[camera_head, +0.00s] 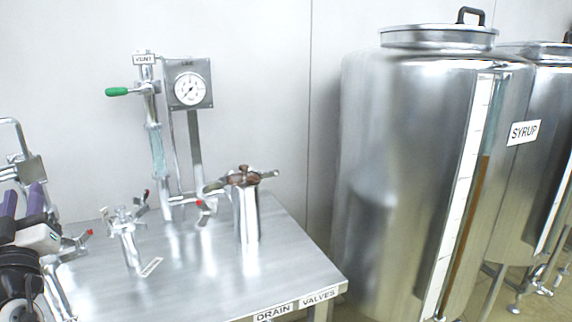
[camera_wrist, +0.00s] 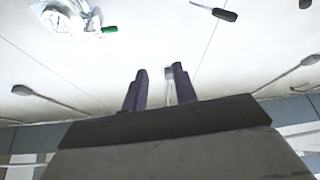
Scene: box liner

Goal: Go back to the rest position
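My gripper (camera_head: 23,200) is at the left edge of the head view, above the left end of the metal table (camera_head: 190,265). Its two purple fingers stand apart. In the wrist view the gripper (camera_wrist: 160,82) also shows a gap between its fingers, with nothing held. A small grey shape shows near the right fingertip there; I cannot tell what it is. Part of my arm is cut off by the frame edge.
A vent pipe with a green-handled valve (camera_head: 117,92) and a gauge (camera_head: 190,89) rises from the table. Drain valves (camera_head: 125,225) and a metal cylinder (camera_head: 246,215) stand on it. Metal pipework (camera_head: 30,165) is close to my gripper. A large tank (camera_head: 400,170) stands right.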

